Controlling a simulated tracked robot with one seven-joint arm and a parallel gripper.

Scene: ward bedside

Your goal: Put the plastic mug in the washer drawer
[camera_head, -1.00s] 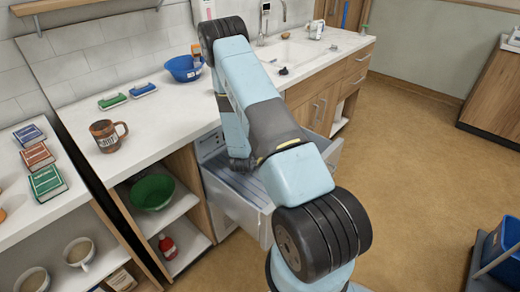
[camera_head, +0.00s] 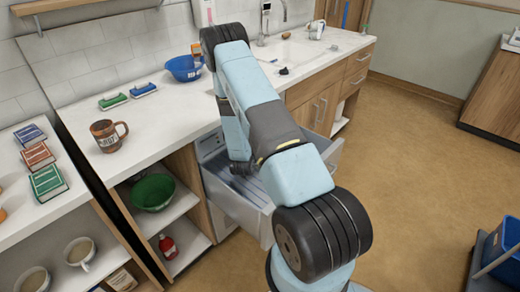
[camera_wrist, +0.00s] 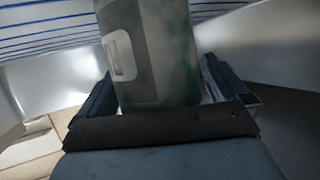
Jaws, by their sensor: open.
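The washer drawer (camera_head: 240,210) is pulled out below the counter, with its blue-lined rack (camera_wrist: 45,42) in the wrist view. A grey-green cylindrical vessel (camera_wrist: 165,60) with a pale patch on its side, seemingly the plastic mug, stands between the fingers of my gripper (camera_wrist: 163,92). The gripper is open, one finger on each side of it. Whether a finger touches it, and its base and rim, I cannot see. In the head view my arm hides the vessel and the fingers, and my wrist is down at the drawer.
A brown mug (camera_head: 108,135) stands on the counter (camera_head: 165,127) left of the drawer. A blue bowl (camera_head: 184,68) is further back. A green bowl (camera_head: 153,191) and a red bottle (camera_head: 168,247) are on open shelves.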

